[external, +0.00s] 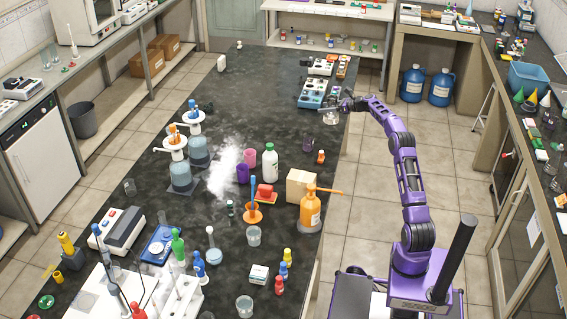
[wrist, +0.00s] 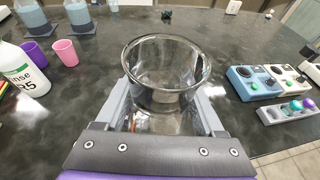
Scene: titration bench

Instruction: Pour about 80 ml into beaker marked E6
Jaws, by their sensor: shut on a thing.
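My gripper (external: 343,104) is shut on a clear glass beaker (wrist: 165,65) and holds it over the far right part of the dark bench. In the wrist view the beaker stands open side up between the two grey fingers. I cannot tell how much liquid it holds, and no mark is readable on it. In the external view the held beaker (external: 330,118) is small. Other clear beakers stand on the near part of the bench, one in the middle (external: 253,236) and one at the near edge (external: 244,306). I cannot read E6 on any of them.
Blue and white bench devices (external: 313,93) stand just beyond my gripper. An orange pump bottle (external: 310,210) and a tan block (external: 299,187) stand along the right edge.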

